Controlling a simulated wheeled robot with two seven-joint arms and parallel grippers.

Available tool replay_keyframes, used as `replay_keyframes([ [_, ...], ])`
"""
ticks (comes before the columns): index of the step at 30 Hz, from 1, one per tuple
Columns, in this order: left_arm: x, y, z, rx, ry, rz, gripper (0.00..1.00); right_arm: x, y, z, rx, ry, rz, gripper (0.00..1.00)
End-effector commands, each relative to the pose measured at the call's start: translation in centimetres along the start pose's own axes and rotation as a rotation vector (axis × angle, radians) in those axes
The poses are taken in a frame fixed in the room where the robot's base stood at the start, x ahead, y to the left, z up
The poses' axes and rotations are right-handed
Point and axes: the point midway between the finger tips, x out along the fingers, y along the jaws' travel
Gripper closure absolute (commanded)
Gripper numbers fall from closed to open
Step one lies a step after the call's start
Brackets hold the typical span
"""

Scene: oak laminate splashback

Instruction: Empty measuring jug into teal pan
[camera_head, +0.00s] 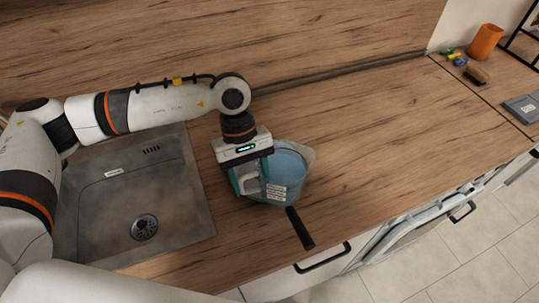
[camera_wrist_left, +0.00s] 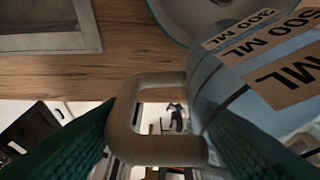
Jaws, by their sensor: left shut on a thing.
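My left gripper (camera_head: 249,181) is shut on the handle of the measuring jug (camera_head: 289,163). The jug is clear bluish with tan volume labels. In the left wrist view, the jug (camera_wrist_left: 225,85) is at the right, and its pale handle sits between the green fingers of the gripper (camera_wrist_left: 160,140). The teal pan (camera_head: 241,186) is on the counter right of the sink, mostly hidden by the jug and gripper; its black handle (camera_head: 300,228) points toward the front edge. The pan's rim (camera_wrist_left: 172,28) shows at the top of the wrist view. The jug's contents are unclear. My right gripper is out of view.
A grey sink (camera_head: 110,205) lies left of the pan. An orange cup (camera_head: 485,42), a brush (camera_head: 477,75) and small coloured items stand at the far right, with a grey scale-like box (camera_head: 522,107) nearer. The counter's middle is clear.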

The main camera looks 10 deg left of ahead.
Motion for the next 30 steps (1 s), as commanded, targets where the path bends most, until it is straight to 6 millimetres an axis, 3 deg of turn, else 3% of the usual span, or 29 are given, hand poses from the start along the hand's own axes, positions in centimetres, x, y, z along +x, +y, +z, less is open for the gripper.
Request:
replay_keyframes([
  [9, 1.8, -4.3, -1.2, -0.341, 0.003, -0.148, 0.99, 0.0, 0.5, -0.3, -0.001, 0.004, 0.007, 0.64],
  [30, 3.6, -11.7, -4.7, -1.024, 0.001, -0.432, 0.99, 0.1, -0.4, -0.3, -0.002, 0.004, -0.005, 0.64],
])
